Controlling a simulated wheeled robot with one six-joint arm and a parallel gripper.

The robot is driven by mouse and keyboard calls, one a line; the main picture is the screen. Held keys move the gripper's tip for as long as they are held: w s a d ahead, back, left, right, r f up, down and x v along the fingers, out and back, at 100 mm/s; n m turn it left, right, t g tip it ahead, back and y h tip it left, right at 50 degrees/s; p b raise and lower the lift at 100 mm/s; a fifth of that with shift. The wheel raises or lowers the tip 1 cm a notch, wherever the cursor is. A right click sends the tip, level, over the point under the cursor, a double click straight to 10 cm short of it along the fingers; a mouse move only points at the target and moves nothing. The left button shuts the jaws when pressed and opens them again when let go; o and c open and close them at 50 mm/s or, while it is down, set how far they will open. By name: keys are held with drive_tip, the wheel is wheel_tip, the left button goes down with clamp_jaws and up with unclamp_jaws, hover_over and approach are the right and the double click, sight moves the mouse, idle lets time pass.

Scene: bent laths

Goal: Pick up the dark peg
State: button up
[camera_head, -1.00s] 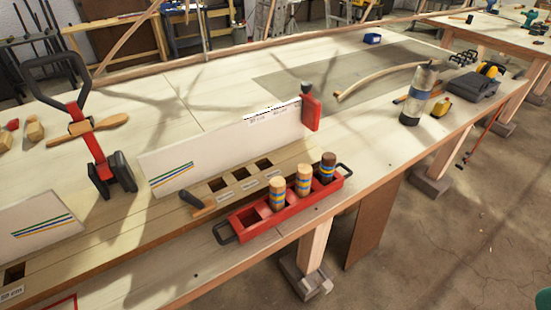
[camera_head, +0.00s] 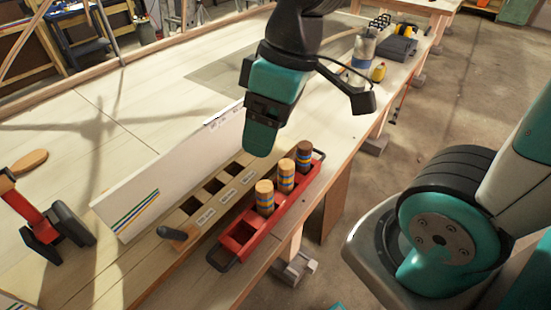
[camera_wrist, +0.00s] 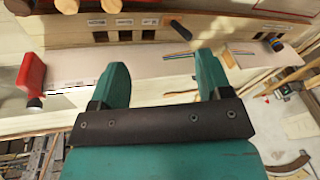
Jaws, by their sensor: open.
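The dark peg (camera_head: 304,156) stands upright in the right end of a red tray (camera_head: 238,240) in the head view. Its top is dark brown, with blue and yellow bands below. Two lighter banded pegs, the middle one (camera_head: 286,176) and the left one (camera_head: 264,198), stand beside it. My gripper (camera_head: 262,145) is above the bench, up and left of the dark peg in the picture, apart from it. In the wrist view my gripper (camera_wrist: 163,75) has its fingers spread with nothing between them.
A white board (camera_head: 165,185) with coloured stripes stands upright behind a wooden strip with square holes (camera_head: 213,187). A red clamp (camera_head: 35,212) is at left. The bench behind the board is mostly clear.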

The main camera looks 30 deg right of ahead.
drive_tip(key=w+d+f+n+h+b, duration=0.15)
drive_tip(key=w+d+f, duration=0.25)
drive_tip(key=w+d, duration=0.45)
drive_tip(key=n+h+b, duration=0.1)
drive_tip(key=h, duration=0.1)
hover_over(303, 155)
drive_tip(key=w+d, duration=0.1)
wheel_tip(303, 155, down, 3)
drive_tip(key=shift+n+g, duration=0.25)
drive_tip(key=shift+g, duration=0.05)
drive_tip(key=f, duration=0.7)
drive_tip(key=f+p, duration=0.1)
drive_tip(key=f, duration=0.3)
drive_tip(key=shift+w+d, duration=0.15)
drive_tip(key=shift+d, duration=0.15)
drive_tip(key=shift+w+a+f+p, duration=0.1)
drive_tip(key=shift+f+p, duration=0.6)
drive_tip(key=shift+f, duration=2.45)
drive_tip(key=c, duration=1)
drive_tip(key=shift+c, duration=0.2)
